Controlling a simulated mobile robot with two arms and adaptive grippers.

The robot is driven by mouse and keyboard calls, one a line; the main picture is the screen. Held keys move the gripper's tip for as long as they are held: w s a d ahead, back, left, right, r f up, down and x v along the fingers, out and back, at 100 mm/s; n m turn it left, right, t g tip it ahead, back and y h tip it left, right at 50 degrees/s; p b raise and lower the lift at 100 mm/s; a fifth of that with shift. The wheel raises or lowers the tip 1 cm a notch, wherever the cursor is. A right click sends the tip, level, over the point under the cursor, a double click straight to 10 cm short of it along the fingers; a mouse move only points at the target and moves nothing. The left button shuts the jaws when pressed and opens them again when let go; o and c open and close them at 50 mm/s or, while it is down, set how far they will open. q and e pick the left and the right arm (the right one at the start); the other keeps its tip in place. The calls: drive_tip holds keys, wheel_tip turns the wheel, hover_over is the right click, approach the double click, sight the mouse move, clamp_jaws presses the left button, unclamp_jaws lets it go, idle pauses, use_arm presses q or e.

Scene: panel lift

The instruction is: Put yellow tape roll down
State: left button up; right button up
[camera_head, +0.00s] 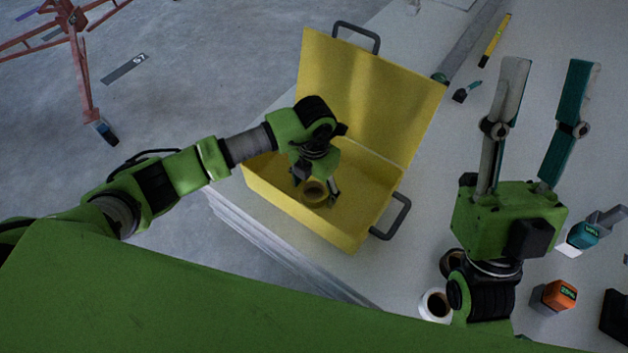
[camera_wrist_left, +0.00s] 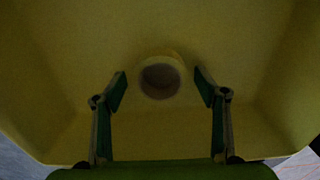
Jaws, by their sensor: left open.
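The yellow tape roll (camera_head: 314,192) lies inside the open yellow toolbox (camera_head: 300,215). In the left wrist view the tape roll (camera_wrist_left: 160,76) rests on the box floor with its dark hole facing the camera. My left gripper (camera_head: 318,185) reaches down into the box over the roll. In the left wrist view the left gripper (camera_wrist_left: 160,82) is open, with one finger on each side of the roll and a gap to both. My right gripper (camera_head: 545,72) is open and empty, pointing up over the table at the right.
The box lid stands open at the back, with a handle (camera_head: 402,216) at the right side. A yellow level (camera_head: 495,41) lies at the far side of the table.

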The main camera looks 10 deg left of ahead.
use_arm(q)
wheel_tip(320, 180, up, 6)
drive_tip(key=shift+f+p, duration=0.2)
drive_tip(key=shift+p, duration=0.9)
wheel_tip(320, 180, up, 7)
drive_tip(key=p, duration=0.2)
drive_tip(key=shift+f, duration=0.15)
use_arm(e)
drive_tip(key=w+f+g+h, duration=0.2)
drive_tip(key=w+f+g, duration=0.3)
drive_tip(key=f, duration=0.3)
drive_tip(key=w+f+g+h, duration=0.2)
drive_tip(key=w+f+g, duration=0.3)
drive_tip(key=f, duration=0.4)
drive_tip(key=shift+w+a+f+g, duration=0.3)
drive_tip(key=shift+w+g, duration=0.1)
drive_tip(key=shift+g, duration=0.1)
